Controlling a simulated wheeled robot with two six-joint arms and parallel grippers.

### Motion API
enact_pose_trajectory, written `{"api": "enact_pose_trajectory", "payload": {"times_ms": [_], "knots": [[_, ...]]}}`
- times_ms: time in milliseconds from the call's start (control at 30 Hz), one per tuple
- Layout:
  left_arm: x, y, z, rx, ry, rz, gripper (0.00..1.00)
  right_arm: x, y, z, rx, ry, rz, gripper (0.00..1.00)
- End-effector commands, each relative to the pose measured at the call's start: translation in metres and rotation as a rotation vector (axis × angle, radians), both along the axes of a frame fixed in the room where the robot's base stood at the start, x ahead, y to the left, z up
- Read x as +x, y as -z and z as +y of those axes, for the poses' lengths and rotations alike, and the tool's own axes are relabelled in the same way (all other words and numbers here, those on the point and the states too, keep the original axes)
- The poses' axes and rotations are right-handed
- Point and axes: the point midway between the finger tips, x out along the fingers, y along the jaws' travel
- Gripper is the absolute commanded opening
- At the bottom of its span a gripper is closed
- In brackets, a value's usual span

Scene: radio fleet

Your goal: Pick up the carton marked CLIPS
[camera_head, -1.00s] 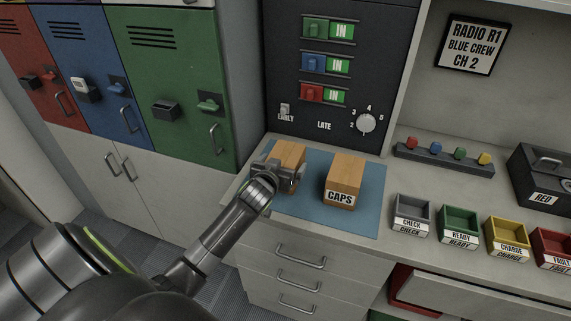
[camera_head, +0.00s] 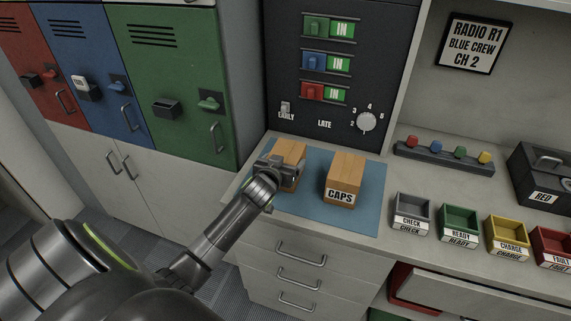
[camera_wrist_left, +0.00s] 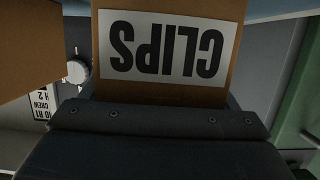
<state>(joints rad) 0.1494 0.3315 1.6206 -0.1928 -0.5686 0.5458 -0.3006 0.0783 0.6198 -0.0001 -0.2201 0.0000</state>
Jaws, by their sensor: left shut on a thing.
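The carton marked CLIPS (camera_head: 290,152) is a brown box at the left of the blue mat (camera_head: 312,213). Its white label, upside down, fills the upper middle of the left wrist view (camera_wrist_left: 168,48). My left gripper (camera_head: 283,170) is shut on this carton from the front and hides its label in the head view. I cannot tell whether the carton's base touches the mat. A second carton marked CAPS (camera_head: 344,178) stands upright on the mat to the right, apart from the gripper. My right gripper is not in view.
A dark panel (camera_head: 290,75) with switches and a dial stands behind the mat. Small grey, green, yellow and red bins (camera_head: 459,222) line the counter at right. Lockers (camera_head: 175,80) stand at left. Some mat in front of the CAPS carton is bare.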

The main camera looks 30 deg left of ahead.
Motion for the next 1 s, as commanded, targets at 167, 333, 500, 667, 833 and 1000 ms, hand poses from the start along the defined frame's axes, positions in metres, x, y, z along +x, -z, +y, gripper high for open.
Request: {"api": "enact_pose_trajectory", "payload": {"times_ms": [167,333,500,667,833,1000], "knots": [[0.001,-0.009,0.0,0.002,0.001,-0.006,0.5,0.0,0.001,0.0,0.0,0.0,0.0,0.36],[0.002,-0.038,0.0,0.003,0.002,-0.011,0.5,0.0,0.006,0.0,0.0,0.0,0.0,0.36],[0.001,-0.072,0.0,0.004,0.002,-0.009,0.5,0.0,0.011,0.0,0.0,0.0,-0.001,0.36],[0.001,-0.093,0.0,0.002,0.0,-0.006,0.5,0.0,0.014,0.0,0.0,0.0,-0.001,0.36],[0.0,-0.101,0.0,0.001,0.0,-0.003,0.5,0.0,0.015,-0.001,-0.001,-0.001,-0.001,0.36],[0.0,-0.101,0.0,0.001,0.0,-0.003,0.5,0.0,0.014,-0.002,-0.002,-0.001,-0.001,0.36]]}}
